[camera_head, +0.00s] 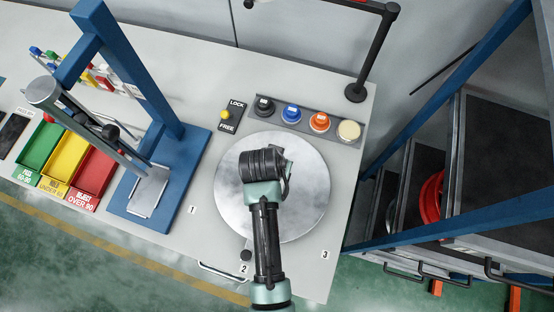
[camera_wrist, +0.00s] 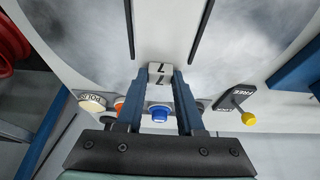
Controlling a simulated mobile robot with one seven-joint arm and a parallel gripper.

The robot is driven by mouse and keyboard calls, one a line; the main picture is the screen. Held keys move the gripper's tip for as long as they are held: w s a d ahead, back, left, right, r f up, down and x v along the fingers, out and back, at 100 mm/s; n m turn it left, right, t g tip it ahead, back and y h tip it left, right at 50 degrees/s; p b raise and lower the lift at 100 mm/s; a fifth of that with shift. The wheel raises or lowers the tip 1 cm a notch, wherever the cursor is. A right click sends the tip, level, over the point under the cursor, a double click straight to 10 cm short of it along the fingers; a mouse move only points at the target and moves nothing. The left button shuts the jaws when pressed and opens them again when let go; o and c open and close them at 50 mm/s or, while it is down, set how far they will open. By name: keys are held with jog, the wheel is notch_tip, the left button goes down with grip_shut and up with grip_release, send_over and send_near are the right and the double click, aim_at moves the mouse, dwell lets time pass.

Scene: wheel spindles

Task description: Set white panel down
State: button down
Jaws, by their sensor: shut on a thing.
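The white panel (camera_wrist: 160,69) is a small pale block with dark marks like a 7 on its faces. In the wrist view it sits between the tips of my gripper (camera_wrist: 161,78), which is shut on it. A round grey metal disc (camera_head: 310,205) lies beneath my arm in the head view. It also fills the back of the wrist view (camera_wrist: 235,45). In the head view my arm hides the panel and the fingers. I cannot tell whether the panel touches the disc.
A row of coloured buttons (camera_head: 291,114) and a LOCK/FREE lever (camera_head: 226,115) stand behind the disc. A blue press frame (camera_head: 180,160) and green, yellow and red bins (camera_head: 88,178) are at left. A blue-framed rack (camera_head: 405,240) stands at right. Bare worktop (camera_head: 203,225) shows beside the disc.

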jog(key=c, duration=0.5)
grip_release()
jog(key=shift+f, duration=0.1)
